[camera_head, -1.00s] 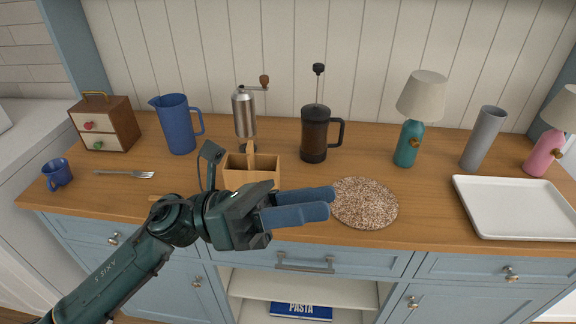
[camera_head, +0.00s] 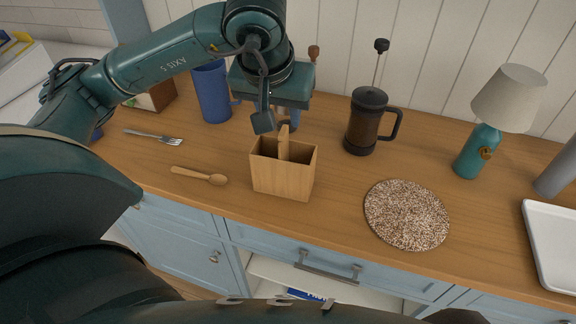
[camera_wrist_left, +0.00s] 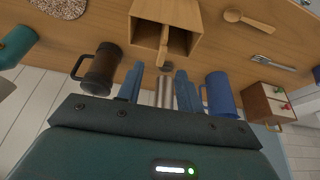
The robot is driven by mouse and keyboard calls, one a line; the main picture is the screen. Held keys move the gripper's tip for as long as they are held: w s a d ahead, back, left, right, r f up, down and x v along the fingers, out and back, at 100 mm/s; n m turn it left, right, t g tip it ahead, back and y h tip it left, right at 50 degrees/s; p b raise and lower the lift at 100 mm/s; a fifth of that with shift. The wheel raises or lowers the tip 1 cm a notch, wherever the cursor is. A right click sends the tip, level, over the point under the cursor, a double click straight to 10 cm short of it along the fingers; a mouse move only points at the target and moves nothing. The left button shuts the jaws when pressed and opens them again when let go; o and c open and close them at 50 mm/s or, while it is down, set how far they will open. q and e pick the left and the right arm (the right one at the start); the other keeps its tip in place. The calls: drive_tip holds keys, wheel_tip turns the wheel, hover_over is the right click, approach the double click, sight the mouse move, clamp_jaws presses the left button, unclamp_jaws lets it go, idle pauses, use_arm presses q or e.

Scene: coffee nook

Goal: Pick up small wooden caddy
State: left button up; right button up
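The caddy appears beyond the fingertips. My right gripper is not in view.
A wooden spoon (camera_head: 200,176) and fork (camera_head: 153,137) lie left of the caddy. A blue pitcher (camera_head: 212,95) and French press (camera_head: 367,122) stand behind. A metal grinder (camera_wrist_left: 164,92) shows between the fingers. A speckled mat (camera_head: 407,214) lies right; a teal lamp (camera_head: 480,150) stands beyond.

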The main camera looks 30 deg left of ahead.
sight(283, 130)
use_arm(q)
drive_tip(key=p+x, duration=0.1)
drive_tip(key=x, duration=0.8)
drive_tip(key=shift+a, duration=0.1)
drive_tip(key=shift+c, duration=0.2)
clamp_jaws()
